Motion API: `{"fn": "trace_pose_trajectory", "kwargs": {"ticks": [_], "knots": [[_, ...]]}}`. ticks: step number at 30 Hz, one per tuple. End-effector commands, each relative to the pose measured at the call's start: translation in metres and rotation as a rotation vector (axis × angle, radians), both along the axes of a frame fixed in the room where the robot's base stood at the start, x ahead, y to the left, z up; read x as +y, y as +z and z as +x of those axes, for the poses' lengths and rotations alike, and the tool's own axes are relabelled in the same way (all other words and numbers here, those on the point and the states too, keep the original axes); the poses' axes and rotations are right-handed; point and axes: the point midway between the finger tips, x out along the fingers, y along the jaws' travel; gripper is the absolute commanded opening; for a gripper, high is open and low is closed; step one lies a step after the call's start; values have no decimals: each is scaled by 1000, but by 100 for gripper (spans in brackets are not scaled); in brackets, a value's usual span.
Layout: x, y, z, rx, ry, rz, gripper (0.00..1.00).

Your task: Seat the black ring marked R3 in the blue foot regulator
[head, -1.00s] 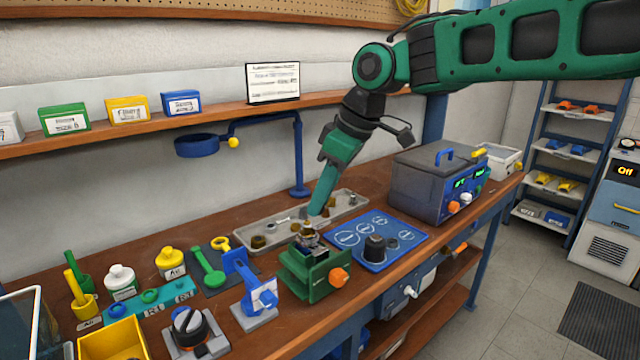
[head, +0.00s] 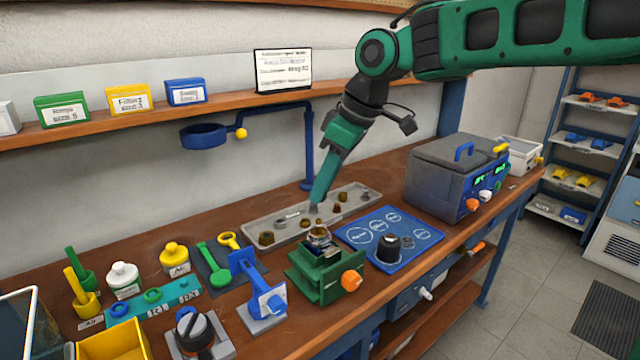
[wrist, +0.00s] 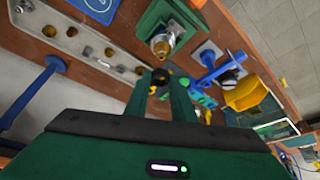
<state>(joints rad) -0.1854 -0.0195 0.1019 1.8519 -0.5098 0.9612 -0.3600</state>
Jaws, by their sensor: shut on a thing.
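My gripper (head: 316,205) points down over the grey parts tray, just behind the green vise. It is shut on a small dark thing (wrist: 160,75), which looks like the black ring; its marking cannot be read. The green vise (head: 325,284) holds an upright regulator body (head: 320,238) with brass at its top, also in the wrist view (wrist: 162,46). Its foot is not clearly visible, so I cannot tell its colour. The ring and the body are apart. The teal ring rack (head: 170,303) holds a blue ring and a green ring; its R3 end looks empty.
The grey tray (head: 262,222) holds several small brass and grey parts. A blue mat (head: 364,256) with a black knob-like part lies right of the vise. A blue lever press (head: 262,294) stands left of it. A grey machine (head: 440,182) stands at the right.

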Motion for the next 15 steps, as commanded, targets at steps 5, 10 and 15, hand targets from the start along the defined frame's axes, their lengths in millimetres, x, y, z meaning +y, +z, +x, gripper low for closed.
{"fn": "trace_pose_trajectory", "kwargs": {"ticks": [5, 10, 15], "knots": [[0, -9, 0, 2, -1, 0, 2], [0, -21, -1, 2, -1, 0, 2], [0, -33, 0, 1, 0, 0, 2]]}}
